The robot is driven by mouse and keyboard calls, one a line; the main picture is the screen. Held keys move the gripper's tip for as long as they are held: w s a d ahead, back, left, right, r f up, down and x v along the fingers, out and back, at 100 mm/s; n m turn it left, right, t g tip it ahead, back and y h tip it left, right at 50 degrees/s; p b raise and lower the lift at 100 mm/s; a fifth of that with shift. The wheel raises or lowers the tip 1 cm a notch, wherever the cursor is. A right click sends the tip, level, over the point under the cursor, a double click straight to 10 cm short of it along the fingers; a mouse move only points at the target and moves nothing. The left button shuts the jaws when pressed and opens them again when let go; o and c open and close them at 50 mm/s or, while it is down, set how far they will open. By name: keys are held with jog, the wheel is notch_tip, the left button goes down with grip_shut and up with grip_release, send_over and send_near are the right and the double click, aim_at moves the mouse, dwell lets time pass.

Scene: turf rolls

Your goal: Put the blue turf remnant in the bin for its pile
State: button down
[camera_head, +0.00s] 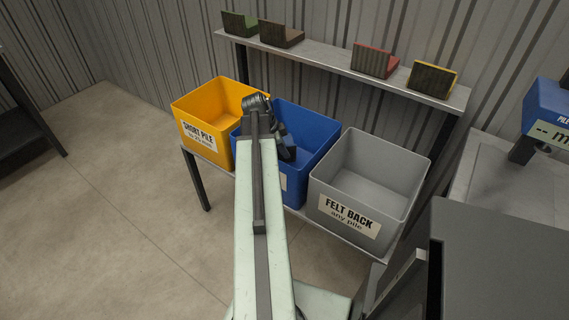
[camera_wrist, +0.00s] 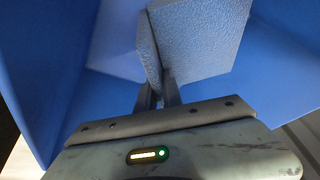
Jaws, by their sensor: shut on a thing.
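The blue turf remnant (camera_wrist: 203,38) shows in the wrist view as a bent, textured blue-grey slab. My gripper (camera_wrist: 158,88) is shut on its lower edge. Blue bin walls surround it in that view. In the head view my arm reaches over the blue bin (camera_head: 314,135), and my gripper (camera_head: 286,148) is at its opening, partly hidden by the arm. The blue bin's label is mostly hidden behind my arm. The yellow bin (camera_head: 205,108) at left reads "SHORT PILE". The grey bin (camera_head: 365,185) at right reads "FELT BACK any pile".
A shelf (camera_head: 340,68) behind the bins holds several turf samples: green (camera_head: 240,23), brown (camera_head: 281,34), red (camera_head: 375,60) and yellow (camera_head: 432,79). A blue device (camera_head: 548,108) with a display stands at right. A dark cabinet (camera_head: 500,260) is at lower right. The floor at left is clear.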

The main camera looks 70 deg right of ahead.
aim_at(284, 160)
jog(key=shift+f+b, duration=2.4)
jog(key=shift+f, duration=0.25)
jog(key=c, duration=1.5)
grip_release()
jog(key=shift+r, duration=0.1)
jog(key=shift+r+p, duration=0.3)
jog(key=shift+p, duration=0.1)
jog(key=p+v, duration=1.1)
jog(key=v, duration=0.1)
jog(key=shift+r+p, duration=0.3)
